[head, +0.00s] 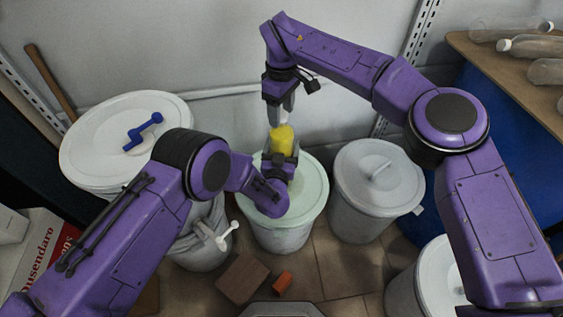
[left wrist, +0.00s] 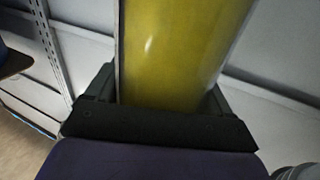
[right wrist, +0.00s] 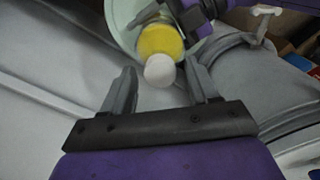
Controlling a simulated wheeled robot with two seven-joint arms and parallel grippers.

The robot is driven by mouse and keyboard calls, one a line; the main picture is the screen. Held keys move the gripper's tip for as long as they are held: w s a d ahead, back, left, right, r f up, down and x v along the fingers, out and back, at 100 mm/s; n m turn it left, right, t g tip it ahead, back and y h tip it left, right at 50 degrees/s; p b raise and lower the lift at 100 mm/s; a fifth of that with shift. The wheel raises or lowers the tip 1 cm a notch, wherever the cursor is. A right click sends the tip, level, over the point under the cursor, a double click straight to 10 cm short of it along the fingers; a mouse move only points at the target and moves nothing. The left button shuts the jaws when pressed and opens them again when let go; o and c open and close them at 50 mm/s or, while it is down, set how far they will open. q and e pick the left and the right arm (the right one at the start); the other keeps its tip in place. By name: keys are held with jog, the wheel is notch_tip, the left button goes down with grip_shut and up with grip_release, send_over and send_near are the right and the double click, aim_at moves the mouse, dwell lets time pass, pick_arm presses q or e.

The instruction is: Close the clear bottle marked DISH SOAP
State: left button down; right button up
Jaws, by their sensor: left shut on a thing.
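The bottle (head: 282,142) looks yellow through its clear wall and stands roughly upright over a pale green drum lid (head: 305,190). My left gripper (head: 282,155) is shut around it, and its yellow side fills the left wrist view (left wrist: 180,50). No DISH SOAP marking is readable. My right gripper (head: 284,108) points down just above the bottle. In the right wrist view its fingers (right wrist: 160,85) are apart. A round white cap (right wrist: 160,70) shows between the fingertips, in front of the yellow bottle (right wrist: 160,40), with gaps on both sides. I cannot tell whether the cap is seated.
A white drum with a blue handle (head: 143,132) stands at left and a grey lidded drum (head: 378,180) at right. Clear bottles (head: 535,47) lie on a wooden shelf at upper right. A brown block (head: 242,278) and an orange block (head: 282,282) are on the floor.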

jog(key=shift+r, duration=2.25)
